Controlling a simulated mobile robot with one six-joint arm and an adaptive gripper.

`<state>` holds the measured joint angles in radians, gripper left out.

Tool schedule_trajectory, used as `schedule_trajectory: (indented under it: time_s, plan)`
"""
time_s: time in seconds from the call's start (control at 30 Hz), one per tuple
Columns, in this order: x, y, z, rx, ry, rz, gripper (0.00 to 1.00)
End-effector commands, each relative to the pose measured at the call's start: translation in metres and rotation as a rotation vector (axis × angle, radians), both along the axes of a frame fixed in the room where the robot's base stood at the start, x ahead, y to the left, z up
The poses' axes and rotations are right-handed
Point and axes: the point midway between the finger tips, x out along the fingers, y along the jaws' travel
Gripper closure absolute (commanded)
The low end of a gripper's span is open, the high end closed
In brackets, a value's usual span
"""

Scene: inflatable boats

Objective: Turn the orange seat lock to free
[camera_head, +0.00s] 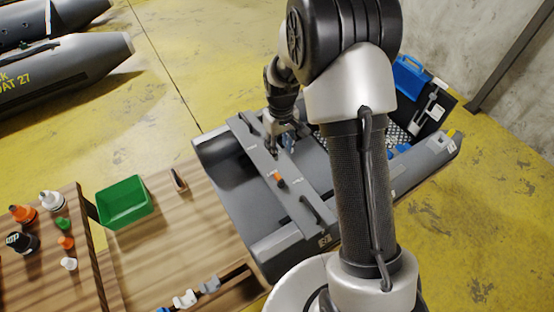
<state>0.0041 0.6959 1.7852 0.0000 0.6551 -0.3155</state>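The orange seat lock (280,180) is a small orange piece on the grey seat board (309,211), which lies across the grey inflatable boat (235,199). My gripper (279,150) points down over the same board, a little beyond the orange lock and apart from it in the picture. Its fingers are small and dark here. I cannot tell whether they are open or shut, or whether they touch the board. Small white labels show on the board, too small to read. The lock's exact setting cannot be read.
A wooden table (190,215) at the left bears a green bin (125,202). Several bottles stand on another wooden top (45,275). A blue case (411,77) is beyond the boat. My arm covers part of the boat's right side. Yellow floor is open at the right.

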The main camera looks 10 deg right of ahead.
Motion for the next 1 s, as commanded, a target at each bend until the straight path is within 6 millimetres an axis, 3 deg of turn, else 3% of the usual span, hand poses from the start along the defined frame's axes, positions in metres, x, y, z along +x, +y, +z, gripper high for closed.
schedule_trajectory:
  time_s: [0.27, 0.8, 1.0]
  plan:
    - [-0.001, 0.0, -0.037, 0.0, 0.01, 0.004, 0.65]
    - [-0.001, 0.0, -0.15, 0.0, 0.009, 0.003, 0.65]
    - [0.0, 0.0, -0.172, 0.0, 0.006, 0.003, 0.65]
